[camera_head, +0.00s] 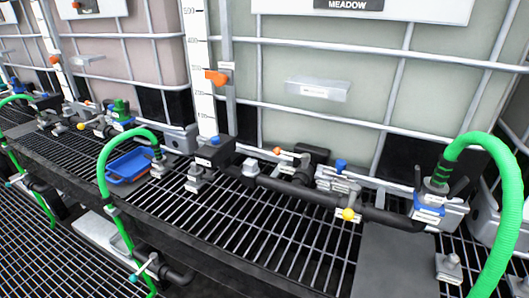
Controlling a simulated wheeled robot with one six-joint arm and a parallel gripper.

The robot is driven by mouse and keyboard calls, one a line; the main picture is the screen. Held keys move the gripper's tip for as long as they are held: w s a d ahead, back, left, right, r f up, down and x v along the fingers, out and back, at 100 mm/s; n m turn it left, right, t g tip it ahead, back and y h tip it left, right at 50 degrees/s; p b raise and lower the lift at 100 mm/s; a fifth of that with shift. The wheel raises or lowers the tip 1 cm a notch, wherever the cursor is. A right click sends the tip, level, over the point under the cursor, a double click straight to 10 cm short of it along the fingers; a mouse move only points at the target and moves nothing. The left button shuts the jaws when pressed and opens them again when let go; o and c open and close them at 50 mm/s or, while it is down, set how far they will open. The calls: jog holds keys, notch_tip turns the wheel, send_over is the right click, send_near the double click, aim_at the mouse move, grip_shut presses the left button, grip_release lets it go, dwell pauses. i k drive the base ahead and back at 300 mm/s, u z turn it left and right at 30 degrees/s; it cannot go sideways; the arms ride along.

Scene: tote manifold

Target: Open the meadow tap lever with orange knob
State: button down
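The tote with the MEADOW sign (348,4) stands at the centre and right. Below it, a small lever with an orange knob (277,151) sits on the black valve piping at the tote's foot. Its pale arm runs rightward from the knob, roughly along the pipe. A second lever with a yellow knob (348,214) sits on the front black pipe, to the right and nearer. My gripper is not in view, so its place and state do not show.
A green hose (507,170) arches at the right; another green hose (103,170) arches at the left. A blue tray (128,166) lies on the black grating. A clear box (318,88) is on the tote cage. An orange slider (216,77) sits on the level gauge.

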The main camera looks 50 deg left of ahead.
aim_at(305, 158)
jog(key=u, duration=1.5)
jog(key=k, duration=0.4)
jog(key=u, duration=0.8)
jog(key=i, duration=1.6)
jog(key=z, duration=0.85)
